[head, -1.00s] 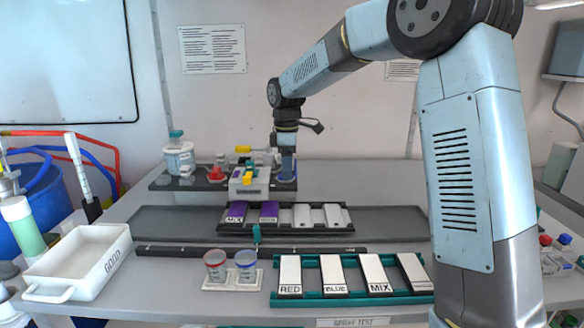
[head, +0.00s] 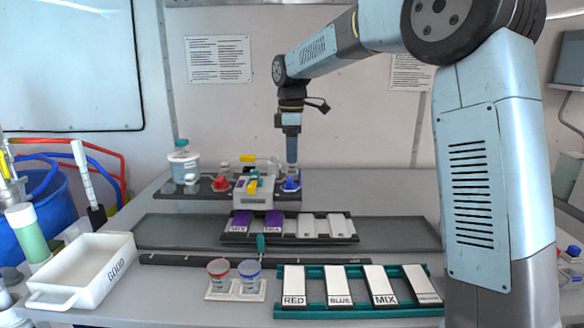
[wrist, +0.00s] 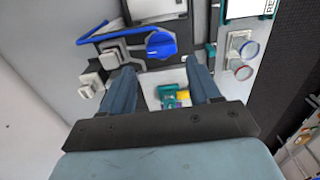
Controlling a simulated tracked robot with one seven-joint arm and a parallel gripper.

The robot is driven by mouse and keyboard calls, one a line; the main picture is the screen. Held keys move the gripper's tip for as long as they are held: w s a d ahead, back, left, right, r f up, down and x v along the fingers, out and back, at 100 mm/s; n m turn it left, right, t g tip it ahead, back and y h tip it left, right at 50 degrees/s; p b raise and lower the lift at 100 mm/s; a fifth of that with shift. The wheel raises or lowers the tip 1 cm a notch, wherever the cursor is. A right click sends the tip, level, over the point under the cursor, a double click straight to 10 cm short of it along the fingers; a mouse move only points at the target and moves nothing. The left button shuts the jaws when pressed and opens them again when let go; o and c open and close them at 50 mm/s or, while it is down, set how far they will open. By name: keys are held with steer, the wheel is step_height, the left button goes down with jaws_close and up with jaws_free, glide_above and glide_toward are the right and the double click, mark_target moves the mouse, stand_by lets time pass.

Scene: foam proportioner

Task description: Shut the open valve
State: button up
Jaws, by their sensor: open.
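A blue valve knob (head: 291,185) sits at the right end of the dark rack at the back of the bench. It shows large in the wrist view (wrist: 160,44), beyond my fingertips, its handle pointing left. A red valve knob (head: 221,183) stands to the left on the same rack, beyond the grey-white proportioner box (head: 254,191) with yellow and teal parts on top. My gripper (head: 291,161) points down just above the blue knob, apart from it. In the wrist view my gripper (wrist: 160,66) is open and empty. I cannot tell which valve is open.
A white bottle with a teal cap (head: 184,164) stands at the rack's left. Purple and white plates lie in a dark tray (head: 345,239) in front. Labelled cards, two cups and a white GOOD bin (head: 82,271) are nearer. The bench right of the rack is clear.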

step_height(320, 180, up, 6)
steer(key=shift+f, duration=0.1)
stand_by(0.4)
steer(key=s+d+r+m+t, duration=0.1)
steer(key=s+d+m, duration=0.3)
steer(key=s+d, duration=0.4)
steer(key=s+d+r+m+t, duration=0.1)
steer(key=s+d+m+t, duration=0.1)
steer(key=s+d+m, duration=0.5)
steer(key=s+d+f+m+t, duration=0.1)
steer(key=s+d+f+m, duration=0.2)
steer(key=s, duration=0.6)
steer(key=s+d+f+m+t, duration=0.1)
steer(key=s+d+f+m, duration=0.2)
steer(key=s+f, duration=0.3)
steer(key=s+d, duration=0.1)
steer(key=s, duration=0.3)
steer(key=shift+s+m+t, duration=0.25)
steer(key=shift+m+t, duration=0.05)
steer(key=shift+m, duration=0.1)
